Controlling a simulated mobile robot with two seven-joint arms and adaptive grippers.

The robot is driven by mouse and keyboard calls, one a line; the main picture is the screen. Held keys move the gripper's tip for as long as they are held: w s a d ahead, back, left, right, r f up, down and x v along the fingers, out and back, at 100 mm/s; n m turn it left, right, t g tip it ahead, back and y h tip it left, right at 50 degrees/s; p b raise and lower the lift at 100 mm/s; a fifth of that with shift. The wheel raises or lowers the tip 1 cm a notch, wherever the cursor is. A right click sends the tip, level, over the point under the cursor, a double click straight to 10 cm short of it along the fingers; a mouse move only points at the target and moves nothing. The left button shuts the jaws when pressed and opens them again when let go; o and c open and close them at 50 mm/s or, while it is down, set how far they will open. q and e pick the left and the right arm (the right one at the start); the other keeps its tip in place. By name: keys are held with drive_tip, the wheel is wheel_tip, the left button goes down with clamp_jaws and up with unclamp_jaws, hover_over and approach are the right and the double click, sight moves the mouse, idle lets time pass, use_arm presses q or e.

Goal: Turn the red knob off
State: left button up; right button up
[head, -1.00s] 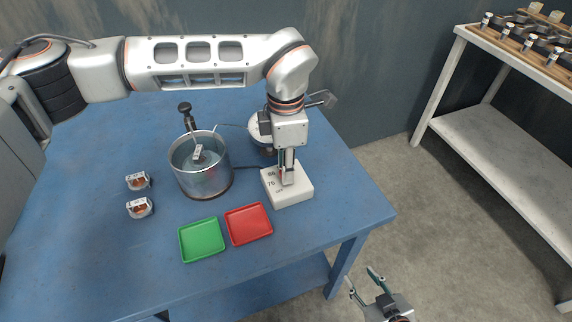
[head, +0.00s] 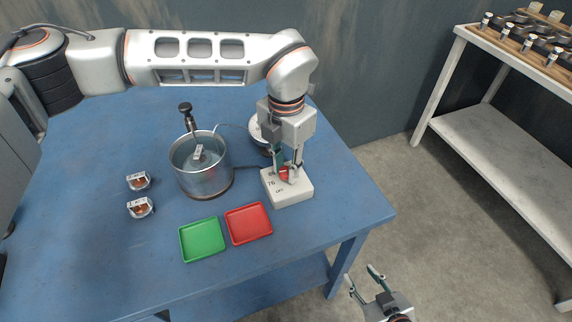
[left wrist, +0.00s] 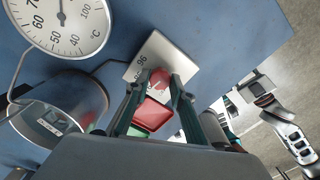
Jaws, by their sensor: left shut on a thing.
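The red knob (head: 285,174) sits on top of a white control box (head: 292,193) on the blue table. The box carries printed marks, including "76" and what looks like "OFF". My left gripper (head: 287,171) points down over the box and is shut on the red knob. In the left wrist view the knob (left wrist: 160,79) is between the two fingertips, and the white box (left wrist: 150,55) lies behind it. The fingers hide part of the knob and its marks. My right gripper (head: 365,281) is open and empty, low beyond the table's right edge.
A metal pot (head: 202,170) with a thermometer stands left of the box; a dial gauge (left wrist: 62,20) is beside it. A green tray (head: 202,240) and a red tray (head: 249,223) lie in front. Two small labelled parts (head: 139,181) are at left. A shelf (head: 500,110) stands at right.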

sight(286, 171)
use_arm(q)
drive_tip(key=n, duration=0.5)
drive_tip(key=shift+n, duration=0.3)
drive_tip(key=n, duration=0.4)
drive_tip(key=shift+n, duration=0.4)
drive_tip(key=o, duration=1.1)
wheel_tip(286, 171, up, 12)
drive_tip(key=shift+s, duration=0.1)
idle(0.3)
